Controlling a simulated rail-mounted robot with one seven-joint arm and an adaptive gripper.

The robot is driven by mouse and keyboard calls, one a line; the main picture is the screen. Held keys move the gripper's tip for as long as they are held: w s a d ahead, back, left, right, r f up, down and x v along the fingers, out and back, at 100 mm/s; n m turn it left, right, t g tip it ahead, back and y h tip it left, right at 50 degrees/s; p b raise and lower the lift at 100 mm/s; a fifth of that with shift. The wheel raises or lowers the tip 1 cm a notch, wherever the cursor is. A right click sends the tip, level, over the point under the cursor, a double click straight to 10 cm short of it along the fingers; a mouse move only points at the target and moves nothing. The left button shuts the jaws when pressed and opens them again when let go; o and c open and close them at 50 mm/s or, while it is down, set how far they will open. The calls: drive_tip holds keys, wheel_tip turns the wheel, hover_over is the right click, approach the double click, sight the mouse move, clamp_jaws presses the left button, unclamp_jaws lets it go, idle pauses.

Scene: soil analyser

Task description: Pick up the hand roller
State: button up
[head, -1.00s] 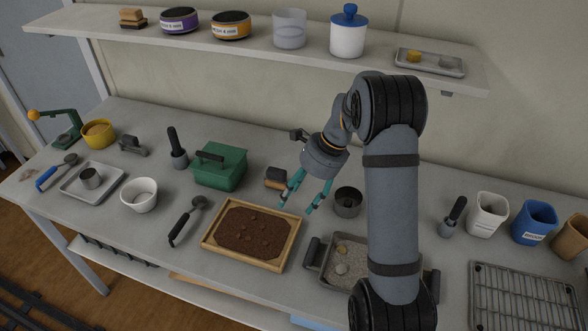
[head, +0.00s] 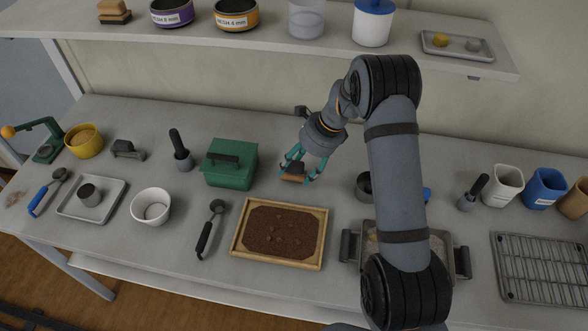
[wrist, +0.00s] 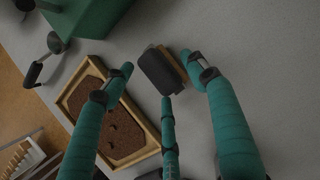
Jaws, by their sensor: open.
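What looks like the hand roller, a dark rounded grip beside a tan wooden part, lies on the bench behind the soil tray; it shows between my fingers in the wrist view as the hand roller (wrist: 158,72) and in the head view as the small tan and dark hand roller (head: 293,177). My gripper (head: 297,171) is open over it, its teal fingers pointing down. In the wrist view my gripper (wrist: 163,80) has fingertips on either side of the roller and one at its near end. I cannot tell whether they touch it.
A green lidded box (head: 229,170) stands close on the left. A wooden tray of soil (head: 240,238) lies in front. A dark cup (head: 363,186) stands to the right, partly behind my arm. A shelf (head: 330,42) runs above the back of the bench.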

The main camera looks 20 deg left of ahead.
drive_tip(key=shift+x, duration=0.85)
clamp_jaws()
